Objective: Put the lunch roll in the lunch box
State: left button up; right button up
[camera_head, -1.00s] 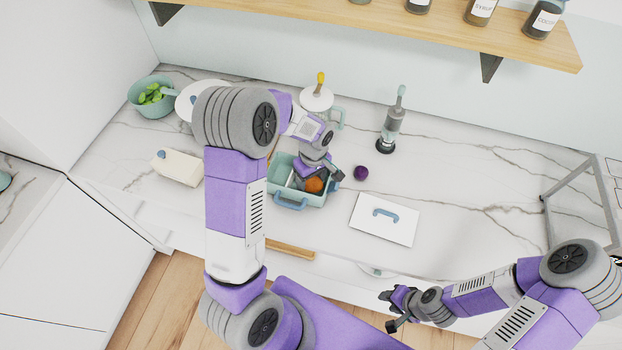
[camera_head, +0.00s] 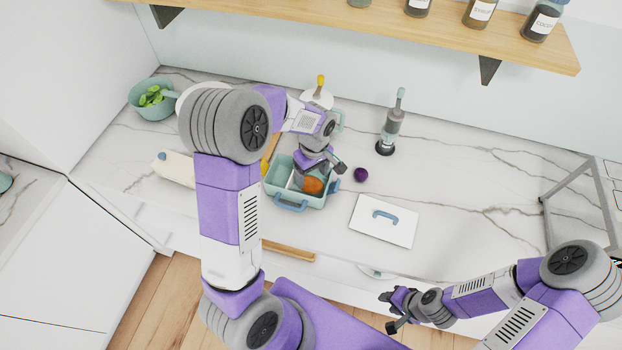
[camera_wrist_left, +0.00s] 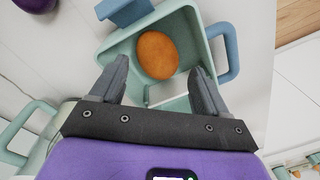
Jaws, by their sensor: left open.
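The lunch roll (camera_head: 313,185), orange-brown and rounded, lies inside the teal lunch box (camera_head: 291,204), in its right compartment. It also shows in the left wrist view (camera_wrist_left: 158,55), resting in the box near a corner. My left gripper (camera_head: 325,166) is open and just above the roll. In the left wrist view its two fingers (camera_wrist_left: 159,70) are spread with the roll beyond them, apart from it. The arm hides part of the box's inside. My right gripper (camera_head: 388,311) is open and empty in front of the counter, away from the box.
A white lid (camera_head: 383,229) with a blue handle lies right of the box. A grey-green bottle-like tool (camera_head: 389,130) stands behind. A teal bowl of greens (camera_head: 152,99) is at back left.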

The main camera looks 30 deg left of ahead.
aim_at(313, 181)
pick_arm(q)
notch_tip(313, 181, up, 8)
jog(key=shift+w+p, duration=0.15)
jog(key=shift+p, duration=0.2)
jog(key=shift+d+r, duration=0.1)
